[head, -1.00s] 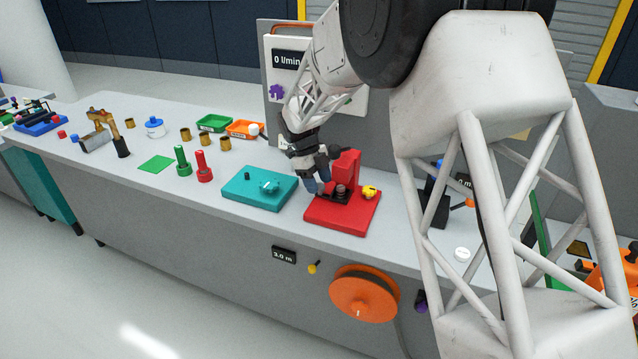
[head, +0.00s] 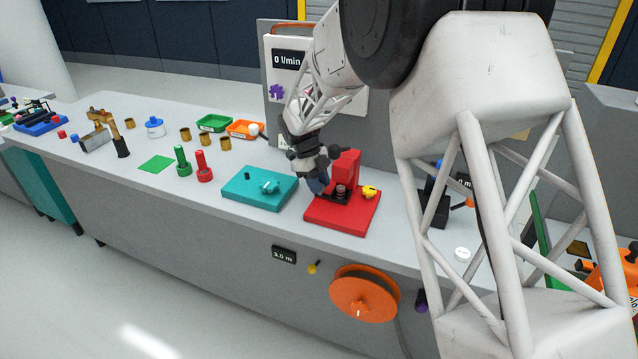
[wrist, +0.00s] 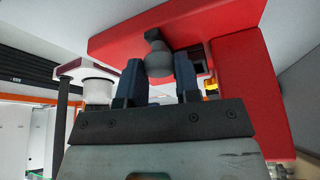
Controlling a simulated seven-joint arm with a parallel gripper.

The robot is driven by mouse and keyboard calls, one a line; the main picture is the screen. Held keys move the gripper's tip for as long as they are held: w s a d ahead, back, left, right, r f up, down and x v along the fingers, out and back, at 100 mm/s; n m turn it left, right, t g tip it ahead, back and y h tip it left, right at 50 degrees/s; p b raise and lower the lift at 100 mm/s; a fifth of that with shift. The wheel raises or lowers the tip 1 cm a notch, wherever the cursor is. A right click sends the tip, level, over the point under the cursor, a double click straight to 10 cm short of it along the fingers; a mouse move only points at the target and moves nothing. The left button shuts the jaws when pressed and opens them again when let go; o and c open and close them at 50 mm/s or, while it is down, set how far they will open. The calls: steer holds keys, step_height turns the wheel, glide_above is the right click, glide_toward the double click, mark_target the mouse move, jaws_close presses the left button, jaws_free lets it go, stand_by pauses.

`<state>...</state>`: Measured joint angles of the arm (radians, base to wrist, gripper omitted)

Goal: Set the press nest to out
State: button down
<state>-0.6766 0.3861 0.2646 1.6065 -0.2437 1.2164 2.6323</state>
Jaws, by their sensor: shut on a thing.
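The red press (head: 335,216) stands on the bench, with an upright red column at its back. A dark nest slide with a grey round piece (head: 341,191) sits low in front of the column. My gripper (head: 319,184) is at the left side of the press. In the wrist view, the blue fingers of my gripper (wrist: 160,80) are shut on a grey ball knob (wrist: 158,58) against the red press body (wrist: 190,22). The fingers hide part of the nest, so how far it is slid cannot be told.
A teal block with a valve-like handle (head: 258,190) stands just left of the press. A yellow knob (head: 369,191) is at its right. Green (head: 183,164) and red (head: 203,170) upright pieces stand farther left. An orange wheel (head: 362,294) is on the bench front.

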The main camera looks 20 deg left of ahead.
steer(key=shift+s, duration=3.25)
steer(key=c, duration=0.8)
jaws_free()
steer(key=shift+v, duration=3.9)
steer(key=shift+d, duration=0.1)
